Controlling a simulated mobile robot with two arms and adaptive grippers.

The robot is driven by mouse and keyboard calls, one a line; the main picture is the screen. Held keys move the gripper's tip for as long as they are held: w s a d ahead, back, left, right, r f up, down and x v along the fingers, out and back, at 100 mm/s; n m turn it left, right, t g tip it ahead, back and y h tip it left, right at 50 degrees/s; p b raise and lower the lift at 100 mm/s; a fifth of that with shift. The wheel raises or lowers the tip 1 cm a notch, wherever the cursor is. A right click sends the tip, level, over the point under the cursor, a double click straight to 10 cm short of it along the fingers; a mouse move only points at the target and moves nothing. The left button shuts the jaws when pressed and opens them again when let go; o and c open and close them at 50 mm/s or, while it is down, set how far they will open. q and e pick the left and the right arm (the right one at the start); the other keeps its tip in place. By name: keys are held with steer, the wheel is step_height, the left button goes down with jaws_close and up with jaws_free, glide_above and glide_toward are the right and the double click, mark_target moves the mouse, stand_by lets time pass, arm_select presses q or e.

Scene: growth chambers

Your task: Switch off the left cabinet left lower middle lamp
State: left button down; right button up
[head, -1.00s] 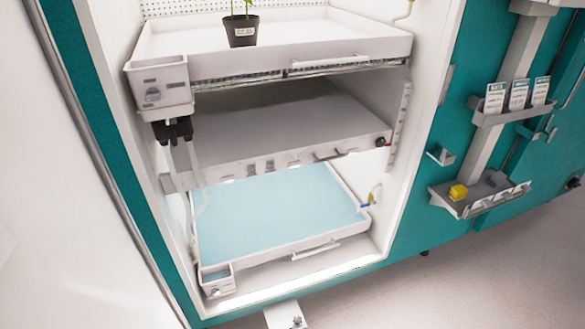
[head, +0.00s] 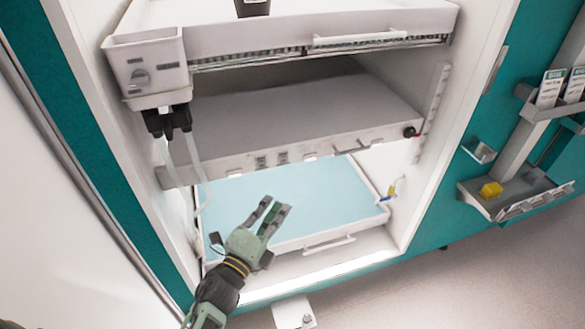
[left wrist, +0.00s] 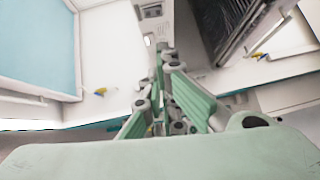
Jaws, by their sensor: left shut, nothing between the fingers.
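The lower lamp panel (head: 300,115) spans the cabinet between the top tray and the bottom tray. Its front edge carries small rocker switches: a left one (head: 261,162) and one beside it (head: 283,157). Switch-like parts also show in the left wrist view (left wrist: 151,12), too small to read their state. My left gripper (head: 274,212) is in front of the cabinet opening, below the switches and apart from them. Its fingers are shut and empty; they also show in the left wrist view (left wrist: 168,85). My right gripper is not in view.
The bottom tray (head: 315,238) with a pale blue surface lies behind and below my left gripper. The top tray (head: 290,35) has a control box (head: 145,70) at its left corner, with tubes hanging down. A wall shelf (head: 510,200) holds a yellow block (head: 491,189) at right.

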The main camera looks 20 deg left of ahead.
mark_target(284, 158)
arm_select(q)
steer(key=a+p+x, duration=0.1)
steer(key=a+x, duration=0.1)
steer(key=x, duration=1.1)
steer(key=shift+w+a, duration=0.2)
steer(key=shift+a, duration=0.2)
steer(key=shift+r, duration=0.15)
